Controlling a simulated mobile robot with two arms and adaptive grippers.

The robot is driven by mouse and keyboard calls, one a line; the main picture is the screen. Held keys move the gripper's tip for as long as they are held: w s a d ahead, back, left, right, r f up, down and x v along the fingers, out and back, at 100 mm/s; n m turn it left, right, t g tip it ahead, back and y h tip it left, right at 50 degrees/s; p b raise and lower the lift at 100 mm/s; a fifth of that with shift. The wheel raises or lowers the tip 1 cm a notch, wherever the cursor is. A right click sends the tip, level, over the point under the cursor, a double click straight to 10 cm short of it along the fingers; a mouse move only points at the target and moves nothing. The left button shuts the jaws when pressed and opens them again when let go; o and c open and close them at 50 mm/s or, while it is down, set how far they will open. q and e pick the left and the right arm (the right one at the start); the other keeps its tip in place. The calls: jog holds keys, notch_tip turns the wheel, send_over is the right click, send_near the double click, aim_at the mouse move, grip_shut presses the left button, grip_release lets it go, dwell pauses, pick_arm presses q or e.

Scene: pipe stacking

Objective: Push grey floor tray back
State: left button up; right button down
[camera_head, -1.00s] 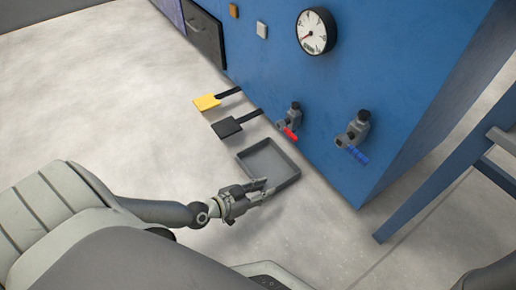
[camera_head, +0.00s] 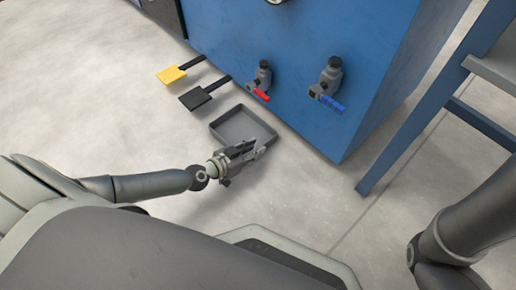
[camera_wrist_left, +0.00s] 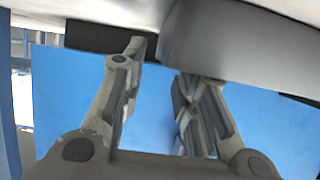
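The grey floor tray (camera_head: 232,123) is a shallow open box on the floor in front of the blue cabinet, in the middle of the head view. My left gripper (camera_head: 250,148) is at its near side, and its fingers overlap the near right part of the rim. I cannot tell whether they touch it. In the left wrist view the two fingers (camera_wrist_left: 160,75) are spread apart with nothing held between them. A large grey shape there, behind the fingers at the top, is too close to identify surely. My right gripper is out of view; only my right arm shows.
The blue cabinet (camera_head: 300,40) stands behind the tray, with a red-handled valve (camera_head: 261,80) and a blue-handled valve (camera_head: 328,85). Yellow (camera_head: 172,74) and black (camera_head: 195,98) pedals lie left of the tray. A blue frame (camera_head: 420,110) stands right. Floor left is clear.

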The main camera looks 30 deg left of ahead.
pick_arm(q)
jog(key=shift+b+x, duration=0.45)
jog(key=shift+x, duration=1.15)
grip_shut()
